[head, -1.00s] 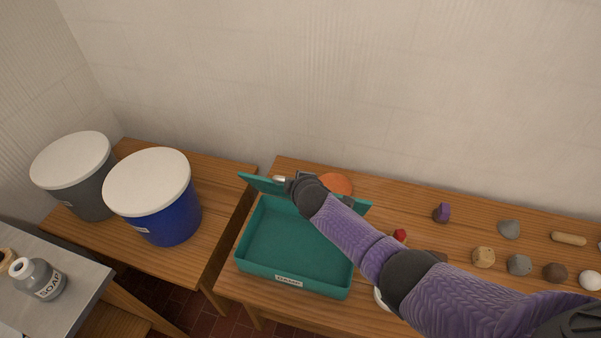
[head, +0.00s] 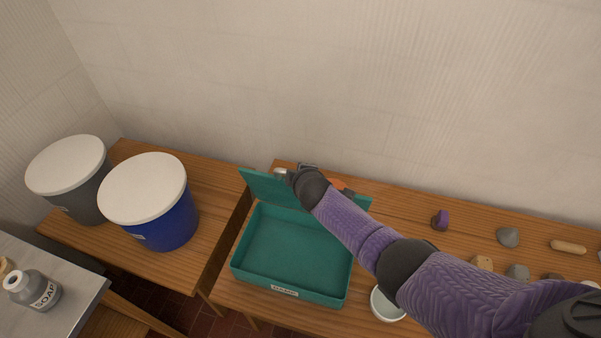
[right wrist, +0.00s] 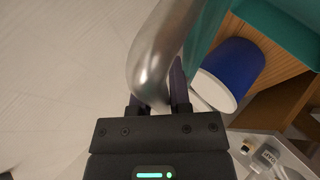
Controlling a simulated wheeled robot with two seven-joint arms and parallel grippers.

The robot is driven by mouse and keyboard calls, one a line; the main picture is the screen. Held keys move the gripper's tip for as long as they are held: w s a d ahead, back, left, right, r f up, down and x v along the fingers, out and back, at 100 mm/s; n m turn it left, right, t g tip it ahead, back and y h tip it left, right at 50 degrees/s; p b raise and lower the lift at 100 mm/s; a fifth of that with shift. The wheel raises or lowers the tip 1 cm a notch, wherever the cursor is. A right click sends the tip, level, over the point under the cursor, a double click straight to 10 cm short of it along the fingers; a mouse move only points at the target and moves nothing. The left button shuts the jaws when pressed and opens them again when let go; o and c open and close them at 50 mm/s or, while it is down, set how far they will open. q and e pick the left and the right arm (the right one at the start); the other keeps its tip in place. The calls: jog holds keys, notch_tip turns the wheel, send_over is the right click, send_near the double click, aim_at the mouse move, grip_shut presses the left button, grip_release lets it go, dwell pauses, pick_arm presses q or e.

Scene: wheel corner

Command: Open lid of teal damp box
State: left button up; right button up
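The teal damp box (head: 236,266) sits on the wooden table with its shallow tray exposed and a label on its front. Its teal lid (head: 262,186) stands raised along the back edge, inner face toward me. My right gripper (head: 284,173) is at the lid's upper left edge, partly hidden by my wrist. In the right wrist view a curved metal handle (right wrist: 158,55) passes between the fingers of the right gripper (right wrist: 160,92), which appear closed on it. A strip of teal (right wrist: 282,25) shows at upper right there. My left gripper is out of view.
A blue bucket (head: 168,222) and a grey bucket (head: 88,205), both white-lidded, stand on the left table. A soap bottle (head: 36,292) is on a grey surface. A white bowl (head: 386,306) and several small lumps lie right of the box. A wall is behind.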

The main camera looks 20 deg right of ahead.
jog(key=shift+o, duration=0.7)
jog(key=shift+f, duration=0.15)
jog(key=p+v, duration=0.5)
jog(key=v, duration=0.5)
jog(key=shift+p, duration=0.3)
jog(key=shift+w, duration=0.1)
